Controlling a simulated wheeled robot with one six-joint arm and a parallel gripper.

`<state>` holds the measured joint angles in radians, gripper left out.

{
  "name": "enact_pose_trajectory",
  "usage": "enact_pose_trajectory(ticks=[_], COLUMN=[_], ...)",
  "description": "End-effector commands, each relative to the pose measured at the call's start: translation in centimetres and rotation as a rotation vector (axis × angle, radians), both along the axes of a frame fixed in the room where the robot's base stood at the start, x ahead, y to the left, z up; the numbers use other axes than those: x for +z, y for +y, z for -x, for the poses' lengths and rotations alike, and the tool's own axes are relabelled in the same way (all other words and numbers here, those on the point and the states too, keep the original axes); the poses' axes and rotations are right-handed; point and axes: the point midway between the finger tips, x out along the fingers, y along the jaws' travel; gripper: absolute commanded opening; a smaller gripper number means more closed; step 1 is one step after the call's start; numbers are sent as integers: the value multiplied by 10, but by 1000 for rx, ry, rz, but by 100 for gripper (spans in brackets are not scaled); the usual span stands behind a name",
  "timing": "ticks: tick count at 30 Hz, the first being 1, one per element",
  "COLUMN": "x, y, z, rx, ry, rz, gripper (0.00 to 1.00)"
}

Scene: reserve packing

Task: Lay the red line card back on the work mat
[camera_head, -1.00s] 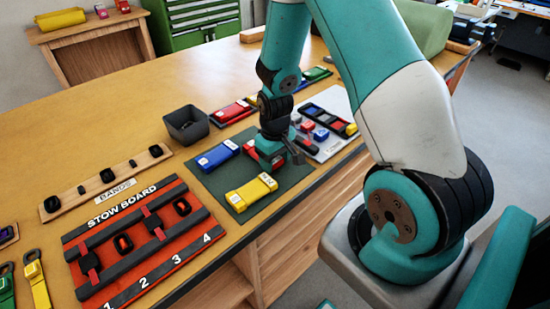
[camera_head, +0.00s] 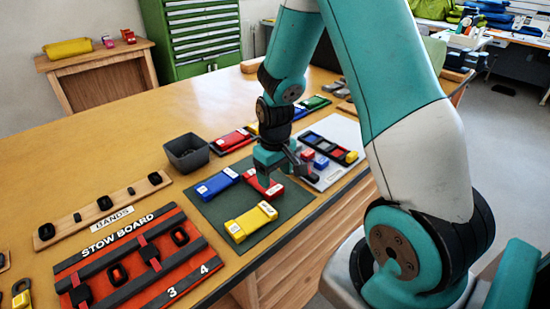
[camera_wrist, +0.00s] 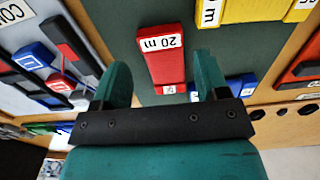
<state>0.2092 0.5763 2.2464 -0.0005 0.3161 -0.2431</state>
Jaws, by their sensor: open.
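The red line card (camera_head: 262,185) lies flat on the dark green work mat (camera_head: 212,212), between a blue card (camera_head: 217,183) and a yellow card (camera_head: 250,222). My gripper (camera_head: 282,172) is open just above the red card and hides its far part. In the wrist view, the red card (camera_wrist: 164,68) shows its white "20 m" label, and its near end is between the spread fingers of my gripper (camera_wrist: 162,80). I see a gap at each side of it, so nothing is held. The mat (camera_wrist: 128,28) shows around the card.
A pale board (camera_head: 345,135) with small blue and red pieces lies right of the mat. A grey bin (camera_head: 187,153) stands behind it. The red stow board (camera_head: 140,262) and a band rack (camera_head: 103,211) are on the left. Bare tabletop (camera_head: 110,150) lies at the back left.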

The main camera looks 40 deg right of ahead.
Motion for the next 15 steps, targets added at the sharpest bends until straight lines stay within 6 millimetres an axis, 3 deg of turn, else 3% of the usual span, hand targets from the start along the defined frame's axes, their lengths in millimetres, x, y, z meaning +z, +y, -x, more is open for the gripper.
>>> enact_pose_trajectory(ticks=[6, 11, 14, 15], x=[45, 63, 78, 87], y=[0, 0, 15, 30], z=[-1, 0, 2, 6], rx=[0, 1, 28, 55], ry=[-5, -2, -14, -27], rz=[1, 0, -17, -35], gripper=[68, 68, 68, 68])
